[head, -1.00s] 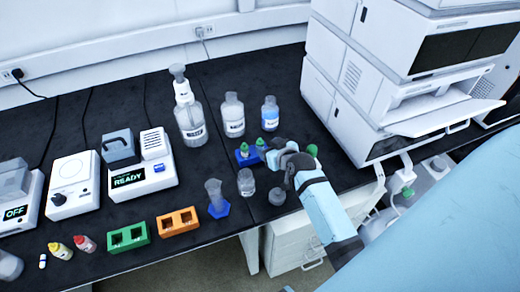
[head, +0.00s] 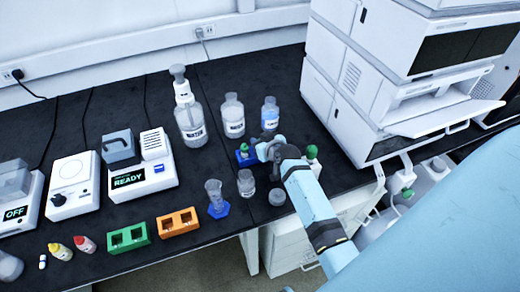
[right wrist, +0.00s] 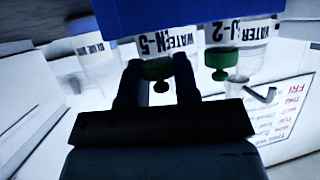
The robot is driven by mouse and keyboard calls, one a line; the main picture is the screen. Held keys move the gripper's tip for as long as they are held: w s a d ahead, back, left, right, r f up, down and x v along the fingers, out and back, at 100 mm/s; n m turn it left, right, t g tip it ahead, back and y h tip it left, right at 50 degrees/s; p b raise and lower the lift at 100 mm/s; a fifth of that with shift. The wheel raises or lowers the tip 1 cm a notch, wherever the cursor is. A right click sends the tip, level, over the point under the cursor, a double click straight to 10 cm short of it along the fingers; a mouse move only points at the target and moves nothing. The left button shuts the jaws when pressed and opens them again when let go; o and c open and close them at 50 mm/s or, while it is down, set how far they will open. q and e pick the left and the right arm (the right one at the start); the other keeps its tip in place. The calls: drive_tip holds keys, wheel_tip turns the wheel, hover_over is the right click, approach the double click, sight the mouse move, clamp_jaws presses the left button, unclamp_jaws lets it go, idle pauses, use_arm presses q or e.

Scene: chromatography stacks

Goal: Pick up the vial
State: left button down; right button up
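A small blue rack (head: 245,159) stands right of the table's middle with a green-capped vial (head: 243,149) showing in it. My right gripper (head: 262,150) is at the rack's right side and hides part of it. In the right wrist view, which appears upside down, two green caps show under the blue rack (right wrist: 180,12). One green cap (right wrist: 157,69) lies between the two spread fingers of my right gripper (right wrist: 158,75); the other cap (right wrist: 221,62) is to the right of them. I see no firm contact with the cap. My left gripper is out of view.
Behind the rack stand a clear bottle (head: 232,118) and a blue-filled bottle (head: 270,115). In front are a clear jar (head: 246,183) and a grey-capped item (head: 277,197). A green-capped bottle (head: 312,153) stands right of my arm, before the white instrument stack (head: 345,120).

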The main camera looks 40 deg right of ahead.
clamp_jaws()
drive_tip(key=shift+r, duration=0.1)
wheel_tip(320, 180, up, 33)
drive_tip(key=p, duration=0.7)
wheel_tip(320, 180, down, 8)
idle(0.7)
